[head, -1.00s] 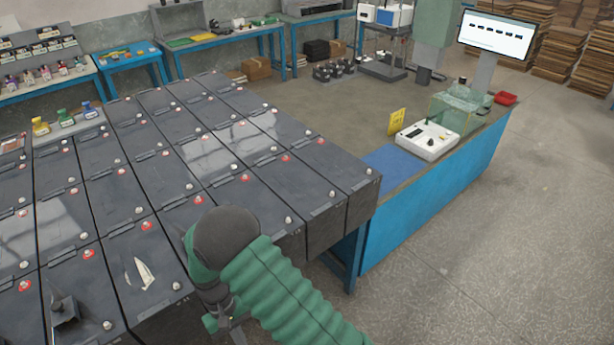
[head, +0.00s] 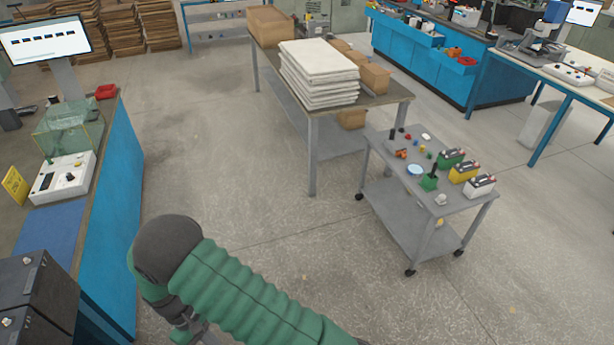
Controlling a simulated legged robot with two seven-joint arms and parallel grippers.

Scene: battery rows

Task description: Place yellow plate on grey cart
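The grey cart (head: 402,216) stands on castors right of centre in the head view. Its top carries three battery-like blocks in green, yellow and white, a small round dish (head: 415,170) and several small coloured parts. A thin yellow sign-like plate (head: 14,186) with dark marks stands upright on the bench at the left edge. I cannot tell whether it is the task's yellow plate. My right arm, in a green sleeve, crosses the bottom of the view. My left gripper is not in view.
A table (head: 385,102) with a stack of white sheets (head: 318,75) and cardboard boxes stands behind the cart. The blue-sided bench (head: 112,215) with a monitor, white device and glass case is at left. Open floor (head: 240,160) lies between bench and cart.

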